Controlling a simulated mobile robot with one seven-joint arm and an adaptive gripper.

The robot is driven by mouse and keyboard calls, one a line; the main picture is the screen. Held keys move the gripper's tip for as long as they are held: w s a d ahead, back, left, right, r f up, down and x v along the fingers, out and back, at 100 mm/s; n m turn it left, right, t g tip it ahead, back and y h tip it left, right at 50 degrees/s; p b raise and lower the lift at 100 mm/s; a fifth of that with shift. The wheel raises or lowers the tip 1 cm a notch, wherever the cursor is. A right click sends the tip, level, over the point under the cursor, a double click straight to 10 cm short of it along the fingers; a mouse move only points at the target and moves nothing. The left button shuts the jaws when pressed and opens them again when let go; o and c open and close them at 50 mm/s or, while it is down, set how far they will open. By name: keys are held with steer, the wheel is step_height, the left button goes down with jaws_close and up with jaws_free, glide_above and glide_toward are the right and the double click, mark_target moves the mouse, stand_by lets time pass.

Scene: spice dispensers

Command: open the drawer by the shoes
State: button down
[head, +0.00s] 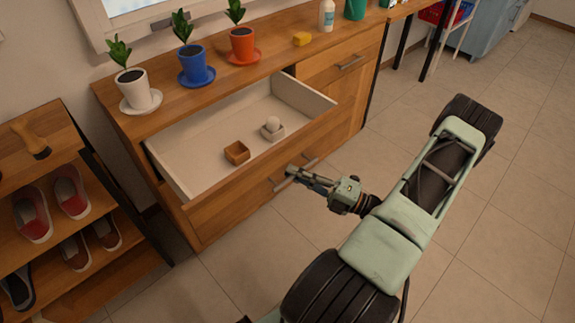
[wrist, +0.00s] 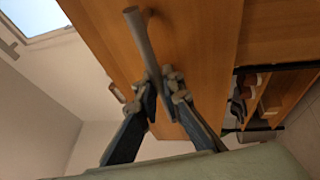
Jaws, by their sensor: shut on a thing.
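The drawer (head: 215,185) beside the shoe rack stands pulled well out of the wooden cabinet (head: 232,235). Inside it are a small wooden box (head: 237,153) and a small pale holder with a round white thing (head: 272,128). My gripper (head: 292,173) is at the middle of the drawer's front, shut on its metal bar handle (head: 279,185). In the wrist view, the handle (wrist: 144,40) runs down between the two fingers of my gripper (wrist: 162,90). The fingers hide part of the handle in both views.
The shoe rack (head: 118,268) holds several shoes (head: 72,192) at the left. Potted plants (head: 193,64), a yellow sponge (head: 302,39) and a bottle (head: 326,15) stand on the cabinet top. Tiled floor (head: 450,240) is free at the right.

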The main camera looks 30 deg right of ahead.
steer(key=shift+s+d, duration=0.25)
steer(key=shift+s, duration=0.55)
steer(key=shift+s+d, duration=0.2)
steer(key=shift+s, duration=0.6)
steer(key=c, duration=2)
jaws_free()
steer(key=shift+c, duration=0.2)
steer(key=v, duration=1.2)
steer(key=shift+a, duration=0.1)
